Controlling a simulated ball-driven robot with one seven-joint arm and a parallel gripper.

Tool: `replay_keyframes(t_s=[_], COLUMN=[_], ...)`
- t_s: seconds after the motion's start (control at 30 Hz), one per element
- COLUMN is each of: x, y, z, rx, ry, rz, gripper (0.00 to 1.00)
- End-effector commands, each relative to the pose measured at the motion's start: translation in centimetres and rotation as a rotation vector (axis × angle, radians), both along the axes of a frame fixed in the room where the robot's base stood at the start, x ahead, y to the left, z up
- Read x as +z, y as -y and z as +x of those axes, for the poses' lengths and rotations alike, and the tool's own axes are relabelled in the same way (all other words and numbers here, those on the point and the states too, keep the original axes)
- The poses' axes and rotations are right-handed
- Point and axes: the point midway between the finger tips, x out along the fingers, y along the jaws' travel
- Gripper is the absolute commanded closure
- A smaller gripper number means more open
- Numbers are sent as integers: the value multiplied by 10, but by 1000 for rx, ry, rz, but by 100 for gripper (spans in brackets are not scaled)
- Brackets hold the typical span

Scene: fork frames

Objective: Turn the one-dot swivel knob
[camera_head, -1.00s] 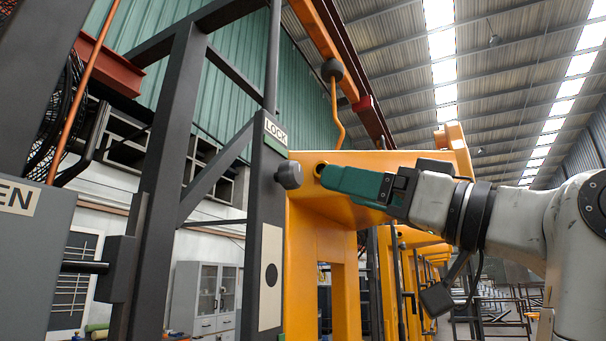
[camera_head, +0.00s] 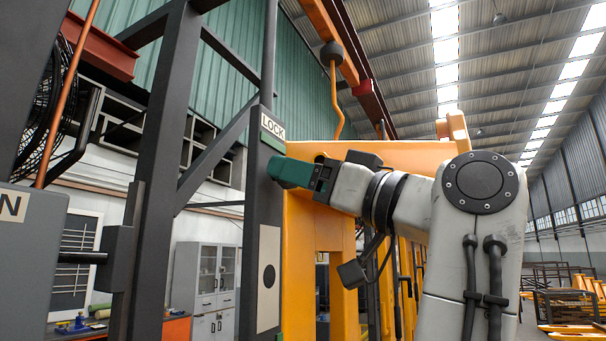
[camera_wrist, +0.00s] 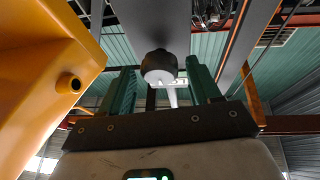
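The one-dot swivel knob is a short dark grey cylinder (camera_wrist: 159,66) on a dark post (camera_head: 264,200). The post carries a LOCK label (camera_head: 272,126) above and a pale plate with one black dot (camera_head: 268,279) below. My gripper (camera_head: 275,171) has green fingers and is at the post at knob height. It hides the knob in the head view. In the wrist view my gripper (camera_wrist: 158,72) is open, one finger on each side of the knob, with gaps showing. Whether the fingertips reach past the knob's face is hard to tell.
A yellow frame (camera_head: 305,230) stands just right of the post, close to my gripper. It bears a small round fitting (camera_wrist: 68,83) in the wrist view. A grey box with a label ending in N (camera_head: 30,260) is at the left.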

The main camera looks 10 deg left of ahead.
Motion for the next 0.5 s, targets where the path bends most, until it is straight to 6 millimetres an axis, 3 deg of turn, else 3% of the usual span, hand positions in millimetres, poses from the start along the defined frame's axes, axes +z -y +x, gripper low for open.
replay_keyframes(t_s=[0.5], x=[0], y=[0], z=[0], rx=[0], ry=[0], rz=[0], gripper=[85])
